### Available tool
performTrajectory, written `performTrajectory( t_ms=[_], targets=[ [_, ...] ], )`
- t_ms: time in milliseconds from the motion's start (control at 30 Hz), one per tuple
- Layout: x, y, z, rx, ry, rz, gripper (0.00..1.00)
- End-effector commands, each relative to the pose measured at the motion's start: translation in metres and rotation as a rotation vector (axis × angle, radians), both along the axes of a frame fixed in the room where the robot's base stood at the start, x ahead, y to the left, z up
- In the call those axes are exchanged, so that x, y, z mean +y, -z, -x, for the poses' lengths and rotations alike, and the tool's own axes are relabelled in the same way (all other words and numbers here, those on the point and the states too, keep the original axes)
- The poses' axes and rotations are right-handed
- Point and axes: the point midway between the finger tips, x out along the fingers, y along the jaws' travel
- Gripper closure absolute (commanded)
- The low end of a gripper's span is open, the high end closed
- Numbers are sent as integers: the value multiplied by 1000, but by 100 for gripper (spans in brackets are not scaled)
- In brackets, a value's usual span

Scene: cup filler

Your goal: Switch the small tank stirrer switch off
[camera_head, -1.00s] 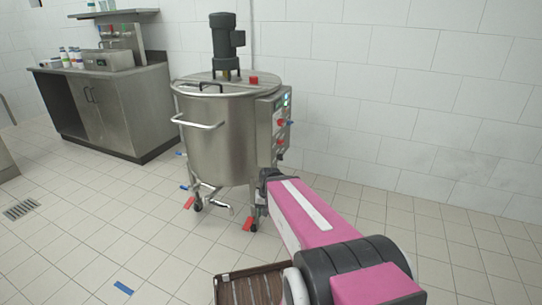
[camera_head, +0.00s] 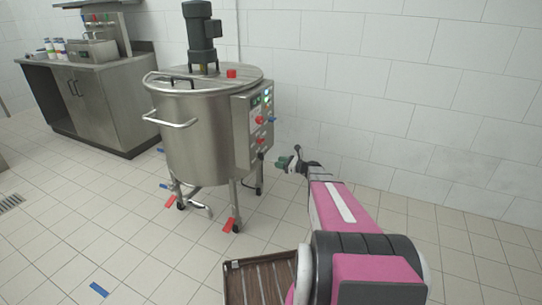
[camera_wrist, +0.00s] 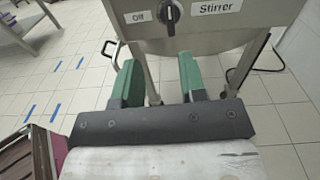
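The small steel tank (camera_head: 190,135) stands on legs, with a control box (camera_head: 241,135) on its right side. The box carries red and blue knobs and lit buttons. In the wrist view, a black rotary switch (camera_wrist: 171,14) sits on the panel between an "Off" label (camera_wrist: 138,16) and a "Stirrer" label (camera_wrist: 218,8).
A black stirrer motor (camera_head: 201,35) stands on the tank lid. A black cable (camera_wrist: 262,62) hangs at the right in the wrist view. A steel counter (camera_head: 85,100) with bottles stands at the back left. White tiled wall is behind; the floor on the right is open.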

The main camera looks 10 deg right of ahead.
Motion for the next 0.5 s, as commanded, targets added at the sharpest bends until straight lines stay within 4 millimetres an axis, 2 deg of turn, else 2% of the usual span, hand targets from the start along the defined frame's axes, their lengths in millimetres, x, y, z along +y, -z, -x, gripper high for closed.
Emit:
performTrajectory(
  t_ms=[67, 167, 500],
  targets=[
    [-6, 0, -6, 10, 18, -38, 62],
    [-4, -1, -9, 13, 23, -53, 62],
    [39, 0, -40, 12, 21, -50, 62]
  ],
)
